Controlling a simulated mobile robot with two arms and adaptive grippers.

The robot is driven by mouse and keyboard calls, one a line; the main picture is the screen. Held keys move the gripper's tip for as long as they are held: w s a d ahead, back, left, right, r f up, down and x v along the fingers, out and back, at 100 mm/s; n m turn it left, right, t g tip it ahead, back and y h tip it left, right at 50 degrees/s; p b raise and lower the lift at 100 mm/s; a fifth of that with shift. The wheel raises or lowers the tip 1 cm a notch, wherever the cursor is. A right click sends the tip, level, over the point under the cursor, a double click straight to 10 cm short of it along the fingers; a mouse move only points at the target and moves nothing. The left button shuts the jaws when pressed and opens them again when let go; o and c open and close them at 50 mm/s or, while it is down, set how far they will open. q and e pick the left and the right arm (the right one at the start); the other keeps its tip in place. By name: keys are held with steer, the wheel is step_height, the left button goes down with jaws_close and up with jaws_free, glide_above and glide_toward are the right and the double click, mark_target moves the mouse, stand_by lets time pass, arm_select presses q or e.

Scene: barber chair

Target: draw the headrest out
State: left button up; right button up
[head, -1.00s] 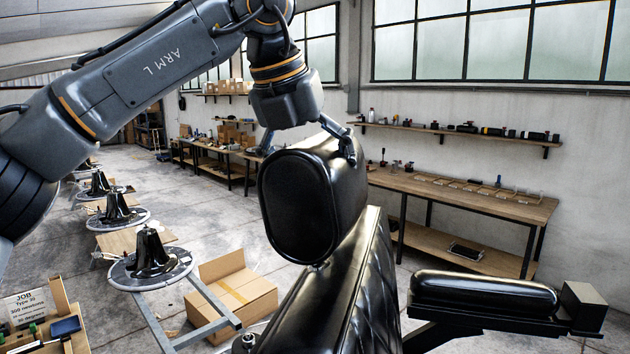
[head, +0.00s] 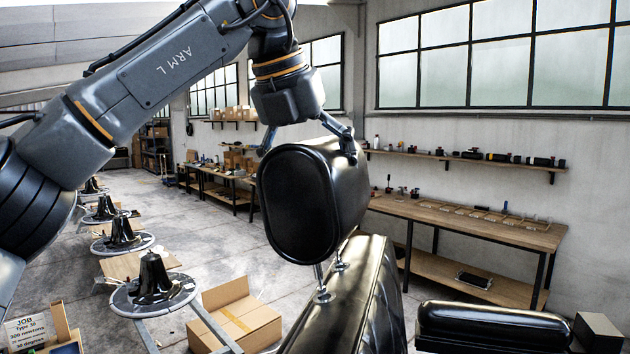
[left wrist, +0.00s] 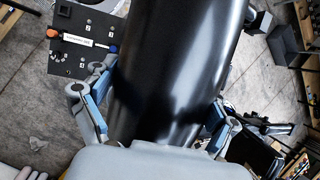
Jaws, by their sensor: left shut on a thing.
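The black padded headrest (head: 300,200) stands above the black chair back (head: 352,305) in the head view. Two metal posts (head: 321,283) show between them, so the pad is apart from the top of the back. My left gripper (head: 308,146) reaches down from above and is shut on the headrest, one finger at each side. In the left wrist view the headrest (left wrist: 178,75) fills the middle, between the two fingers of my left gripper (left wrist: 160,115). The lower ends of the posts are hidden in the back. My right gripper is in neither view.
A black armrest (head: 492,322) is at the lower right. An open cardboard box (head: 238,318) lies on the floor left of the chair. Black bell-shaped parts on round bases (head: 152,285) line the left. A wooden workbench (head: 470,222) stands along the wall behind.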

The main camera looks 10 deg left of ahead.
arm_select(q)
steer(key=shift+a+r, duration=0.2)
steer(key=shift+r, duration=0.9)
steer(key=shift+a+r, duration=0.15)
steer(key=shift+r, duration=1)
steer(key=shift+a+r, duration=0.2)
steer(key=shift+r, duration=0.9)
